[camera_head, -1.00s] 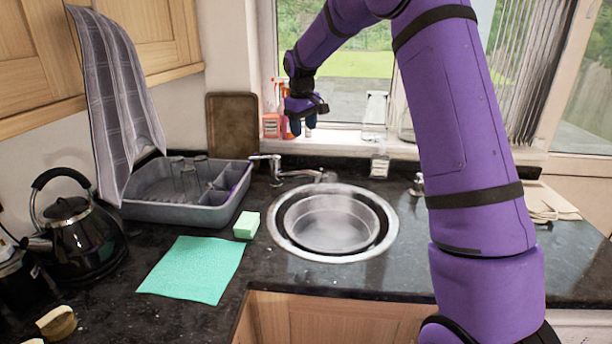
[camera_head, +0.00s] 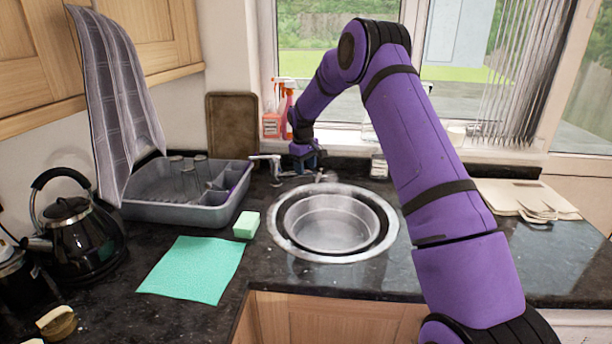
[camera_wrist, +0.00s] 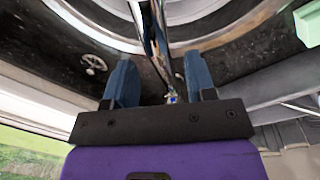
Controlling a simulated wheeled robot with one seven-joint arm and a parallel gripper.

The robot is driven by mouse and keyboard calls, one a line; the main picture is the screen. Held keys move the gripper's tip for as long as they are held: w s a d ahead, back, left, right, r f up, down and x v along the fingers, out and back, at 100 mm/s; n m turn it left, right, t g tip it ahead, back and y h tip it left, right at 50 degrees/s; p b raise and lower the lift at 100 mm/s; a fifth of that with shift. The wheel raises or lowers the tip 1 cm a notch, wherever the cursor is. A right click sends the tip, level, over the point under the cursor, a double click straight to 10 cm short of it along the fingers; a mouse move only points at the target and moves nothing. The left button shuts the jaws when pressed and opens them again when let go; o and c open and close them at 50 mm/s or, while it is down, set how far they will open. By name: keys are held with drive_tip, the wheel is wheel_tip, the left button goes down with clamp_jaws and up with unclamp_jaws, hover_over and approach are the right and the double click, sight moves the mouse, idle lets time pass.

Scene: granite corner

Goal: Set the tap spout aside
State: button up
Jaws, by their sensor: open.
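The chrome tap spout (camera_head: 287,174) is behind the sink, at its back left. In the wrist view the spout (camera_wrist: 155,35) runs from the top edge down between my two blue fingers. My gripper (camera_head: 308,164) is directly over the spout, pointing down. In the wrist view my gripper (camera_wrist: 160,65) is open, with one finger on each side of the spout and visible gaps. The round steel sink (camera_head: 333,222) is in front of the tap. My gripper hides part of the spout in the head view.
A grey dish drainer (camera_head: 190,213) with glasses stands left of the tap. A green sponge (camera_head: 246,225) and a teal cloth (camera_head: 195,268) lie left of the sink. Spray bottles (camera_head: 285,105) stand behind, by the window.

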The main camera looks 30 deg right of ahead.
sight(306, 174)
drive_tip(key=shift+d+f, duration=0.15)
drive_tip(key=shift+f, duration=1.65)
drive_tip(key=shift+c, duration=0.5)
clamp_jaws()
